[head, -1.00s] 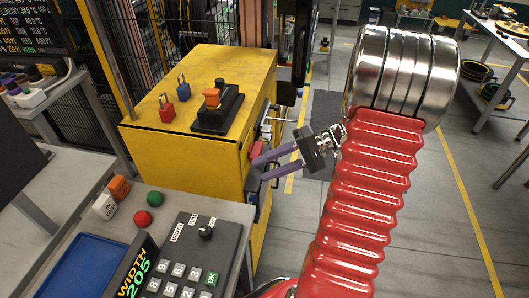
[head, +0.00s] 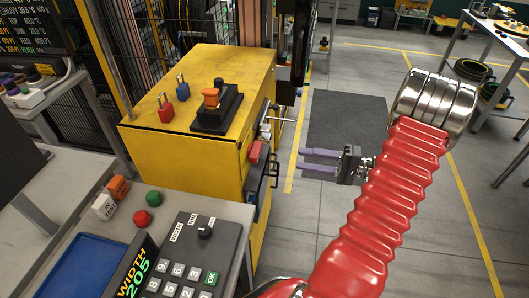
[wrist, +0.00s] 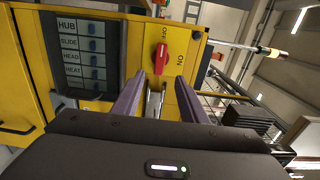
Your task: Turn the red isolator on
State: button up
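The red isolator (wrist: 162,52) is a knob on a yellow plate marked OFF and ON in the wrist view. Its long handle runs roughly up and down the picture, its upper end near OFF; ON is to its right. In the head view the isolator (head: 256,152) shows as a red block on the right face of the yellow cabinet (head: 185,160). My gripper (head: 302,160) is open and empty, to the right of the cabinet and apart from the isolator. In the wrist view my gripper's purple fingers (wrist: 157,92) point toward the isolator, with a gap between.
A red padlock (head: 166,110), a blue padlock (head: 181,88) and an orange-topped black switch box (head: 215,108) are on the cabinet top. A black handle (head: 272,172) and a metal rod (head: 283,119) stick out near the isolator.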

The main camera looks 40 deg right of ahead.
aim_at(260, 152)
jog(key=x, duration=1.4)
jog(key=shift+c, duration=0.4)
jog(key=c, duration=0.9)
jog(key=shift+d, duration=0.3)
grip_shut()
jog(key=shift+a, duration=0.25)
